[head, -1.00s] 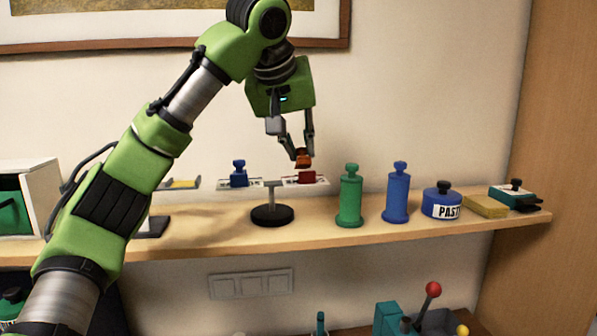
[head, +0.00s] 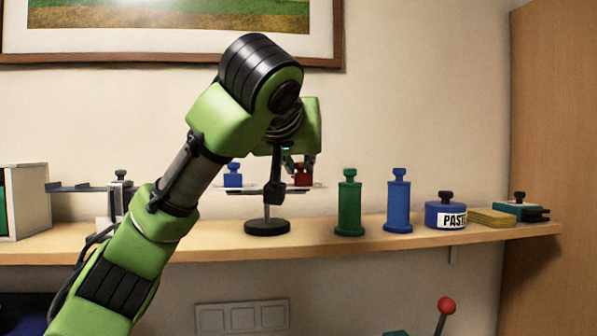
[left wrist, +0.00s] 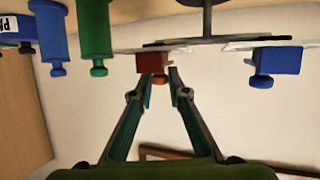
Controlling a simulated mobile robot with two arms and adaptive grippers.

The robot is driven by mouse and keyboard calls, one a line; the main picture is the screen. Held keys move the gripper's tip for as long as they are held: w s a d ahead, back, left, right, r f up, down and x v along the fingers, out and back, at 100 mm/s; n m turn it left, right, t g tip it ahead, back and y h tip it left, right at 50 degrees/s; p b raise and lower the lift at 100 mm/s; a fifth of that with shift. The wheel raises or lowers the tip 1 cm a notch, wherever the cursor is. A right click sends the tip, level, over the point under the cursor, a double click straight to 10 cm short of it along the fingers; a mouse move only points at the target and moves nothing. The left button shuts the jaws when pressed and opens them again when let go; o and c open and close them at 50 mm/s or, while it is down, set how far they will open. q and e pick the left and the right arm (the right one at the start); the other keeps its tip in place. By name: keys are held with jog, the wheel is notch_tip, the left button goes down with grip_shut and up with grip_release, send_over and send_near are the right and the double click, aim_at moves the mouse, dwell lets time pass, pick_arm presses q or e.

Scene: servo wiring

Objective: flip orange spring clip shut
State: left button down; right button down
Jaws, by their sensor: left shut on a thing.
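The orange clip (left wrist: 158,79) shows in the left wrist view as a small orange piece against the red block (left wrist: 151,62). My left gripper (left wrist: 158,75) has its fingertips on either side of the orange piece, shut on it. In the head view the red block (head: 302,176) is partly hidden by my left gripper (head: 300,168), and the orange piece cannot be made out. The red block sits on a flat bar held by a black stand (head: 267,227). My right gripper is in neither view.
A blue block (head: 232,178) sits left of the red one. On the shelf (head: 330,244) to the right stand a green bottle (head: 349,205), a blue bottle (head: 397,205), a paste jar (head: 445,212) and a yellow sponge (head: 492,217). A red-knobbed lever (head: 446,305) is below.

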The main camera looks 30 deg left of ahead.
pick_arm(q)
jog(key=shift+f, duration=0.25)
jog(key=c, duration=1.9)
grip_release()
jog(key=shift+r, duration=0.1)
jog(key=shift+s+d+r, duration=0.1)
jog(key=shift+s+r, duration=0.2)
jog(key=shift+s, duration=0.1)
jog(key=v, duration=1.1)
jog(key=shift+f, duration=0.1)
